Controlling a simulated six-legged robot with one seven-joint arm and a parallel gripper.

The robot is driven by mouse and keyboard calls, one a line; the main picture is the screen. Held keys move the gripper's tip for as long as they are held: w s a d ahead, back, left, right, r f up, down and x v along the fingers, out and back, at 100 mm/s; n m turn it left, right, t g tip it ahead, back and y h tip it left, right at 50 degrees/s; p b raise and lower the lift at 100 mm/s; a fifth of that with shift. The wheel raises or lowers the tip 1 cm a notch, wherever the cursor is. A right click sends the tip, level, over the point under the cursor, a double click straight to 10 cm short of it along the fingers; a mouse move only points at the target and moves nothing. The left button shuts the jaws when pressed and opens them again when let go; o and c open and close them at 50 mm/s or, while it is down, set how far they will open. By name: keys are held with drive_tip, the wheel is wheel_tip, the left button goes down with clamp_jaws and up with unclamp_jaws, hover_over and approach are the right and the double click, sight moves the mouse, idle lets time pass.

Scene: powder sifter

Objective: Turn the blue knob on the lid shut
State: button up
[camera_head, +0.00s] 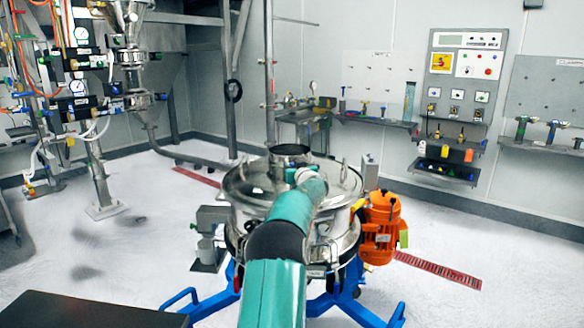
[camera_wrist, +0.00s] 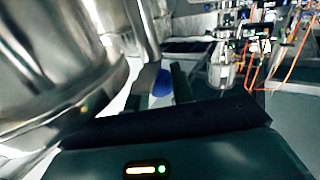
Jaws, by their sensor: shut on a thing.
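The blue knob (camera_wrist: 161,82) shows in the wrist view, beside the shiny metal of the sifter. My gripper (camera_wrist: 164,76) is shut on it, with a dark finger on either side. In the head view the steel lid (camera_head: 240,187) tops the round sifter, and my teal arm reaches over its middle. The knob and my fingertips cannot be made out there, because my arm covers that part of the lid. How far the knob is turned cannot be told.
The sifter stands on a blue frame (camera_head: 348,303) with an orange motor (camera_head: 380,225) at its right. A dark round opening (camera_head: 290,150) rises at the lid's back. A pipe rig (camera_head: 133,75) stands at the left.

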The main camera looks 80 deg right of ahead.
drive_tip(key=shift+n+t+y, duration=1)
drive_tip(key=shift+t, duration=0.3)
drive_tip(key=o, duration=0.9)
drive_tip(key=shift+o, duration=0.2)
drive_tip(key=v, duration=1.3)
drive_tip(key=shift+s+a, duration=0.25)
drive_tip(key=shift+s, duration=0.1)
drive_tip(key=shift+o, duration=0.3)
